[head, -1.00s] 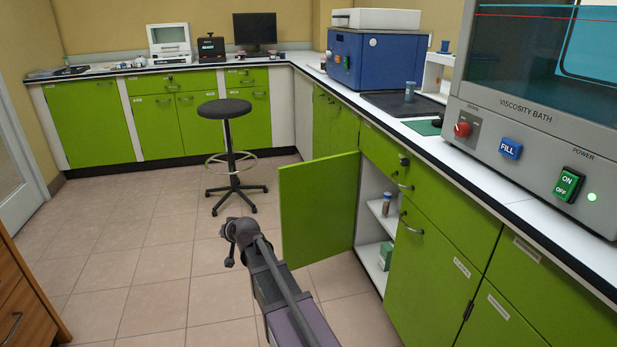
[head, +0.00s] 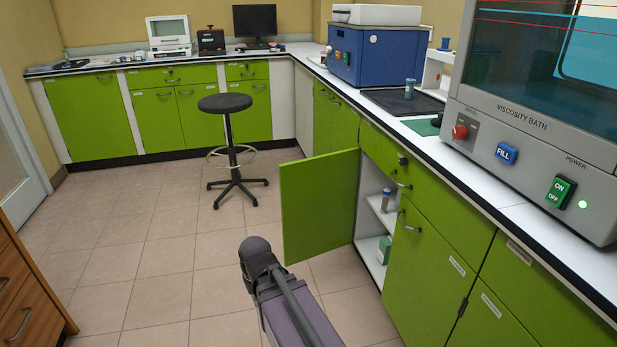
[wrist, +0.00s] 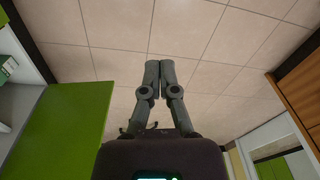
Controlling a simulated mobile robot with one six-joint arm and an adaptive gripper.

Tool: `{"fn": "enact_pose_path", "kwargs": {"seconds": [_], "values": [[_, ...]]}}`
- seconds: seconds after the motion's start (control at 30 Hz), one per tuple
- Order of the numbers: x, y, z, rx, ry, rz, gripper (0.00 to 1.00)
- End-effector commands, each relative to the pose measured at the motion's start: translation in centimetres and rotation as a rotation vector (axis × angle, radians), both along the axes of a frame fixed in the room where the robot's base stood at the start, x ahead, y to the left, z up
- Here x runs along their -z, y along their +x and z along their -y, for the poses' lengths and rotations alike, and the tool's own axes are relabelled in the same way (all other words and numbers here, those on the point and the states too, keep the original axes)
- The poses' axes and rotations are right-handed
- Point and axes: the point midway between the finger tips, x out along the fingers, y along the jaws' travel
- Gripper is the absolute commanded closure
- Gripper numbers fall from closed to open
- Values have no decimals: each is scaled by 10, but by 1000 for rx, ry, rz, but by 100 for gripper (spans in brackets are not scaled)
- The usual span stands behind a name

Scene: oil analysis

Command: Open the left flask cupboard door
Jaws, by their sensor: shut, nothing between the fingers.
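The left flask cupboard door (head: 318,205) is green and stands swung wide open, out from the counter front. It also shows at the left of the wrist view (wrist: 60,125). Behind it the cupboard's white shelf (head: 378,212) is exposed, with a small bottle (head: 385,200) on it and a green box (head: 384,250) below. The neighbouring green door (head: 425,275) is closed. My gripper (wrist: 159,75) is shut and empty, with both fingertips together, over the floor tiles and apart from the open door. In the head view my arm hides the fingers.
A black stool (head: 228,120) stands on the floor beyond the open door. A wooden drawer unit (head: 25,295) is at the lower left. The counter bears a viscosity bath (head: 545,120) and a blue instrument (head: 372,57). The tiled floor between is clear.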

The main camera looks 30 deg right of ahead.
Motion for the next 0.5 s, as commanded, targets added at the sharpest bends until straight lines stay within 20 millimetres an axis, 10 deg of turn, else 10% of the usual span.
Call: {"fn": "enact_pose_path", "kwargs": {"seconds": [0.23,0.5], "values": [[-3,-24,2,-8,-28,-67,100],[0,-5,-2,9,36,6,100]]}}
